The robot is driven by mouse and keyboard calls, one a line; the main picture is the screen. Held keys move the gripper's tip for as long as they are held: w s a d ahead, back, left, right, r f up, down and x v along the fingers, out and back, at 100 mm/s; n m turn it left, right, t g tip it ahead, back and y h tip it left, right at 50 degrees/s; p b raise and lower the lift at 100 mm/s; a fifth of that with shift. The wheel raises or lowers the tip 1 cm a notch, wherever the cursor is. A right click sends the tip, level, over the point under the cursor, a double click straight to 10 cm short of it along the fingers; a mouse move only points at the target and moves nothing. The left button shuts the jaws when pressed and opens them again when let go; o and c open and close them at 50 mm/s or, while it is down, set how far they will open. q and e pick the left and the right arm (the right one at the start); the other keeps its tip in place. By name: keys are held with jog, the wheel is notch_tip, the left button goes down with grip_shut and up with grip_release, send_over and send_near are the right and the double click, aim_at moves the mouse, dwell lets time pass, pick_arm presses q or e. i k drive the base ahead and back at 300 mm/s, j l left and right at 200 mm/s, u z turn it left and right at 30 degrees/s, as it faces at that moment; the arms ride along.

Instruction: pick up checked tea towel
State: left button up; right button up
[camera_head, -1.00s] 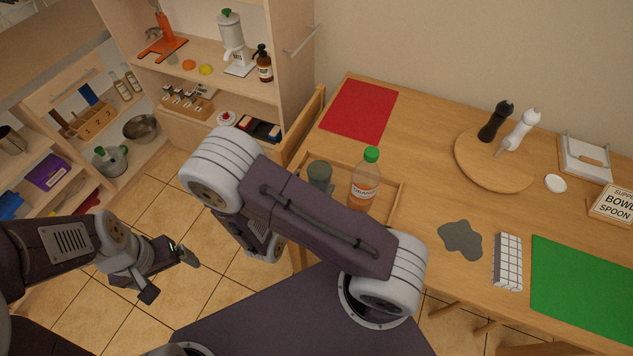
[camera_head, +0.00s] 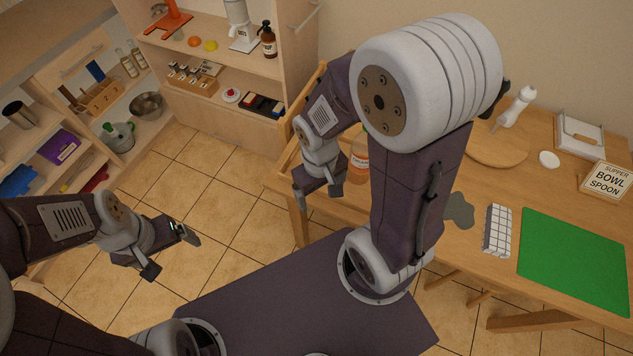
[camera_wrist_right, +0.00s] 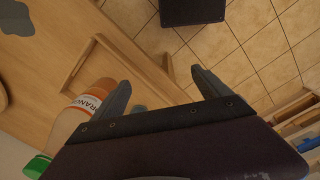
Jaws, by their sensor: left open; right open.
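The checked tea towel (camera_head: 498,231), white with dark grid lines, lies folded on the wooden table (camera_head: 470,285), just left of the green mat. My right gripper (camera_head: 322,204) is open and empty, by the table's left end near the bottle, well to the left of the towel. In the right wrist view its open fingers (camera_wrist_right: 164,88) show above the table edge and floor, and the towel is not in that view. My left gripper (camera_head: 172,254) is open and empty over the floor at the left, far from the towel.
An orange-labelled bottle (camera_head: 359,160) stands close to my right gripper; it also shows in the right wrist view (camera_wrist_right: 75,125). A grey patch (camera_head: 459,210) lies left of the towel. The green mat (camera_head: 574,262) lies to its right. A round board (camera_head: 490,150) sits behind.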

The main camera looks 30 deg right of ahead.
aim_at(497, 220)
jog(key=z, duration=3)
